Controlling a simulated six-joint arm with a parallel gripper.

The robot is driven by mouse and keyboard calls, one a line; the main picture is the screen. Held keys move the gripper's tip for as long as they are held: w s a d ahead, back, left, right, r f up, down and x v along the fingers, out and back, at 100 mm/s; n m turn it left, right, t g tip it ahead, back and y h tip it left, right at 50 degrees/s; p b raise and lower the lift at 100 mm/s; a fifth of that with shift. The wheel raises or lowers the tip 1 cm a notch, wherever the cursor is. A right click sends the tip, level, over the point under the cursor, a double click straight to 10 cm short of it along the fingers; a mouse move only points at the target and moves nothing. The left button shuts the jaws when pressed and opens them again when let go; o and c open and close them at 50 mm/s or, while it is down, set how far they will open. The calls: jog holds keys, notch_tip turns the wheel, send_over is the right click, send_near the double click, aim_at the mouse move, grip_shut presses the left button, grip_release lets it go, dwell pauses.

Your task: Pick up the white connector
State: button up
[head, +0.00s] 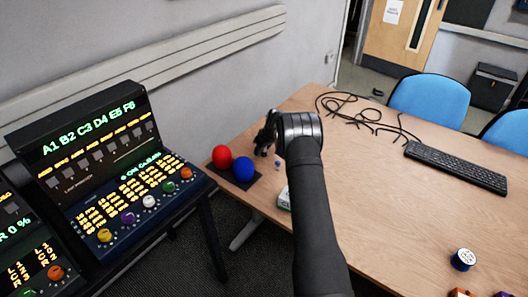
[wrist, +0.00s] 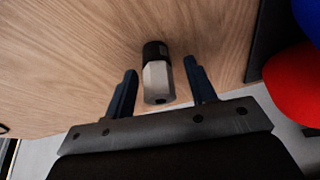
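In the wrist view, a pale grey-white connector (wrist: 157,82) with a black collar sits over the wood tabletop. It lies between the two dark blue fingers of my gripper (wrist: 160,66), with a visible gap on each side. The gripper is open and holds nothing. In the head view, my gripper (head: 265,140) is over the table's near left part, close to the two balls. The connector cannot be made out for sure there.
A red ball (head: 222,157) and a blue ball (head: 243,168) sit on a dark pad left of my gripper. Black cables (head: 362,113) and a keyboard (head: 456,166) lie farther right on the table (head: 400,210). A button console (head: 110,165) stands at left.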

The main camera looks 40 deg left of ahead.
jog(key=c, duration=1)
jog(key=shift+c, duration=0.2)
